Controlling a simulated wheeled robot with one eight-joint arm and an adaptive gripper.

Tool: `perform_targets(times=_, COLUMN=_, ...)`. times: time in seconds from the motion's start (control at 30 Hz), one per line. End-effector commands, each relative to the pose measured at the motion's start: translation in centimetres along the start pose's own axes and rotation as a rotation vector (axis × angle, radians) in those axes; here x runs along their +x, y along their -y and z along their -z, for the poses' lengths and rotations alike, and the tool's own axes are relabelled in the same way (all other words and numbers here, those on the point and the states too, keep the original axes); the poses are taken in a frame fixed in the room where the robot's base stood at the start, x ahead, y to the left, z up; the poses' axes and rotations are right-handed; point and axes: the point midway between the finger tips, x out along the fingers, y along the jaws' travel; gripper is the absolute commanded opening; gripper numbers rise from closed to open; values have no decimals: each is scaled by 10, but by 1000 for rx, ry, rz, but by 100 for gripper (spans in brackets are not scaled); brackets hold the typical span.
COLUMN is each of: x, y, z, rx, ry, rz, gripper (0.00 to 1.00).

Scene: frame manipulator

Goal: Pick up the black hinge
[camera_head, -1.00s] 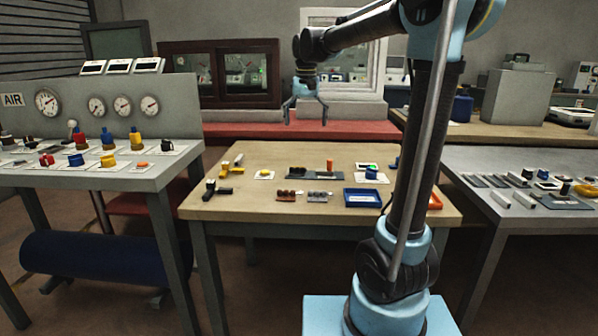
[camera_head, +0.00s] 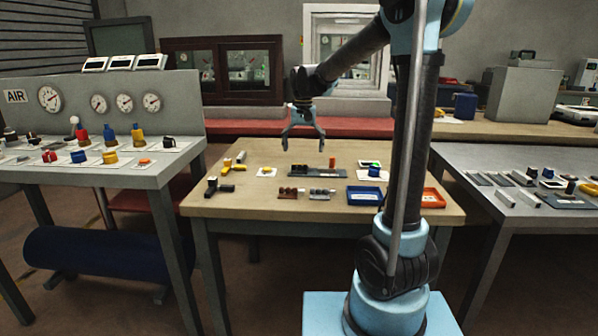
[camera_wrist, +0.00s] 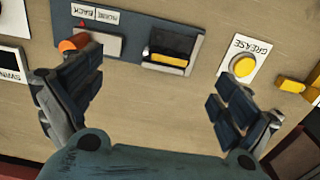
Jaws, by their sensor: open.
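A black part (camera_wrist: 172,44) with a yellow strip along its edge sits in a recess of a grey-blue board (camera_wrist: 128,54) in the wrist view. It may be the black hinge; its shape is too unclear to be sure. In the head view the same dark part (camera_head: 298,168) sits at the left of the board. My gripper (camera_head: 304,145) is open and empty, hanging above the wooden table. In the wrist view my gripper's fingers (camera_wrist: 155,85) are spread wide, with the black part beyond the gap between them. Nothing is touched.
On the board stands an orange cylinder (camera_wrist: 75,43). A blue tray (camera_head: 364,197) and an orange tray (camera_head: 433,198) are at the table's right. Dark tools (camera_head: 218,188) lie at left.

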Motion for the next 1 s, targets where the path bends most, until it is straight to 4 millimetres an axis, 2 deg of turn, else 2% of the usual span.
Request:
perform_targets(times=0.23, x=15, y=0, z=-1, rx=0, ry=0, rz=0, gripper=97)
perform_targets(times=0.53, x=51, y=1, z=-3, rx=0, ry=0, rz=0, gripper=97)
perform_targets(times=0.87, x=58, y=1, z=-4, rx=0, ry=0, rz=0, gripper=97)
perform_targets(times=0.9, x=58, y=1, z=-4, rx=0, ry=0, rz=0, gripper=92)
perform_targets(times=1.0, x=58, y=1, z=-4, rx=-1, ry=0, rz=0, gripper=69)
